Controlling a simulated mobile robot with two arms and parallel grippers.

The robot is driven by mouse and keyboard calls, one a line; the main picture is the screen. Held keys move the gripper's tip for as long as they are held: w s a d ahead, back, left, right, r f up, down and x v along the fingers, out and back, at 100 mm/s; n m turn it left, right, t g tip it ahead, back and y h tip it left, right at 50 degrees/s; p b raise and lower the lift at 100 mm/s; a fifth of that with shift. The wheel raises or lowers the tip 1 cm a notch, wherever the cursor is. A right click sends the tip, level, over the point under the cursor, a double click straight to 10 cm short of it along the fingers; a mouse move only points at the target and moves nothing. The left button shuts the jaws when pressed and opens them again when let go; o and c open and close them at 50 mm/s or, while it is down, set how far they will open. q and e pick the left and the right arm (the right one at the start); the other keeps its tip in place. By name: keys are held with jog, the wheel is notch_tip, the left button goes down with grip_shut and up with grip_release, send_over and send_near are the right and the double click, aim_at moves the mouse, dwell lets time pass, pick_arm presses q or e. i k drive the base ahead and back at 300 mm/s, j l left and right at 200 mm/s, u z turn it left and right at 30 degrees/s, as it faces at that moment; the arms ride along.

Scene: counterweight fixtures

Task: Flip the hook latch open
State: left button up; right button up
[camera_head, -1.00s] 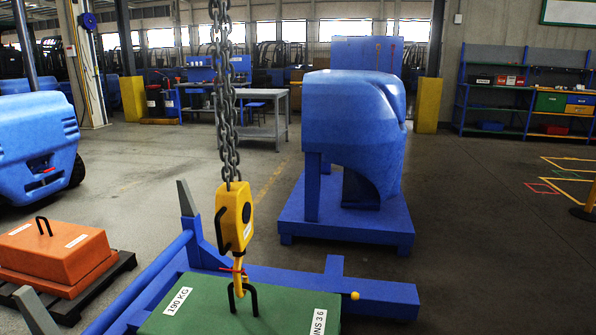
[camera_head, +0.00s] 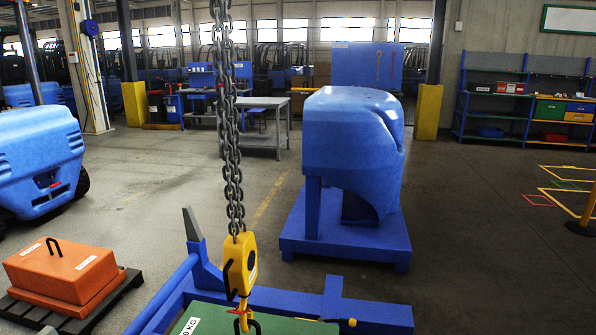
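A yellow hoist hook block (camera_head: 240,264) hangs on a dark chain (camera_head: 231,150) in the lower middle of the head view. Its hook (camera_head: 243,308) reaches down at the black handle (camera_head: 248,327) of a green weight (camera_head: 206,312). A small red piece, perhaps the latch, shows at the hook; it is too small to tell whether it is open or shut. Most of the weight is cut off by the bottom edge. Neither of my grippers is in view.
A blue frame (camera_head: 290,299) surrounds the green weight. An orange weight (camera_head: 66,270) sits on a dark pallet (camera_head: 118,291) at left. A large blue counterweight (camera_head: 350,140) stands on a blue base behind. The right floor is largely clear.

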aim_at(235, 312)
jog(key=l+z, duration=0.1)
jog(key=l, duration=0.55)
jog(key=i+l+z, duration=0.1)
jog(key=i+l, duration=0.3)
jog(key=l, duration=0.1)
